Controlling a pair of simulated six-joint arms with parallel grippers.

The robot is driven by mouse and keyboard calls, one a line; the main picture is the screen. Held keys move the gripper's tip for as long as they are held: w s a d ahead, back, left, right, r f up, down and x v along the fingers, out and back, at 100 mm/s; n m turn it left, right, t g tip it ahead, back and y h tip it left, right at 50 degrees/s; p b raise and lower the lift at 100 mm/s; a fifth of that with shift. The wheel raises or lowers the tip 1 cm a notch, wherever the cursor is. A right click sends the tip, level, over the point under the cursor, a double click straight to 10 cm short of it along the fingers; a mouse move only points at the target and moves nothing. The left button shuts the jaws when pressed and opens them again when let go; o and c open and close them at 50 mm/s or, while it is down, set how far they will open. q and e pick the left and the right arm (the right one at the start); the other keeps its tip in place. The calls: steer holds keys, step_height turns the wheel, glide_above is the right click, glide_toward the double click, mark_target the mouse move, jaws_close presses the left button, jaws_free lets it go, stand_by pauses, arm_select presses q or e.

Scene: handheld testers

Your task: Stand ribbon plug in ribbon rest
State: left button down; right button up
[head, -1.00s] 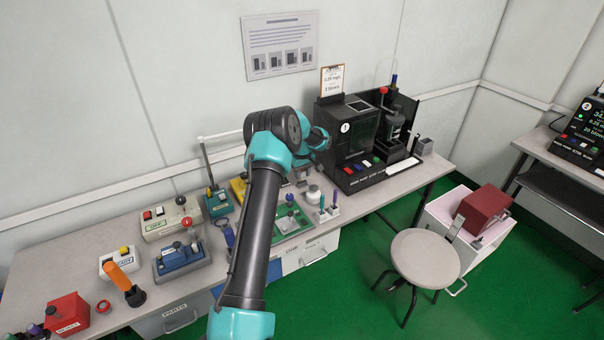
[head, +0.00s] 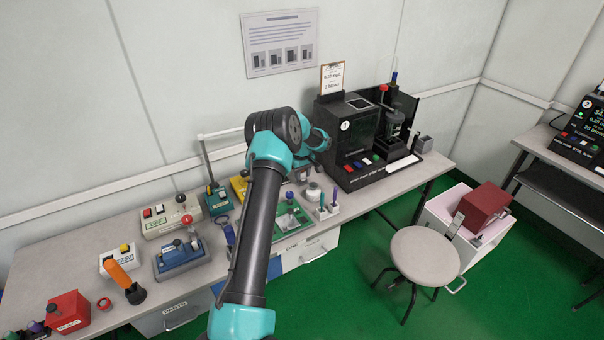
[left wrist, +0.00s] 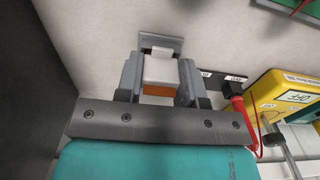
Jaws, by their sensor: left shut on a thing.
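The ribbon plug (left wrist: 160,70), a white block with an orange band, sits between the two grey fingers of my left gripper (left wrist: 158,78) in the left wrist view. The fingers are shut on its sides. A grey upright piece (left wrist: 174,44) shows just beyond the plug; it may be the ribbon rest, but I cannot tell whether the plug touches it. In the head view my left gripper (head: 304,174) is low over the bench beside the black tester, mostly hidden behind my own arm. My right gripper is not in view.
The black tester (head: 352,150) stands right of the gripper. A yellow meter (left wrist: 285,93) with a red probe (left wrist: 237,103) lies close by. A green board (head: 290,222) and small bottles are in front. Several devices crowd the bench's left part.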

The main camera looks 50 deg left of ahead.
arm_select(q)
steer(key=shift+f, duration=0.3)
stand_by(0.4)
steer(key=c, duration=0.7)
jaws_free()
steer(key=shift+o, duration=0.2)
steer(key=shift+r, duration=0.1)
step_height(320, 180, up, 17)
steer(key=shift+r, duration=0.15)
steer(key=shift+d, duration=0.1)
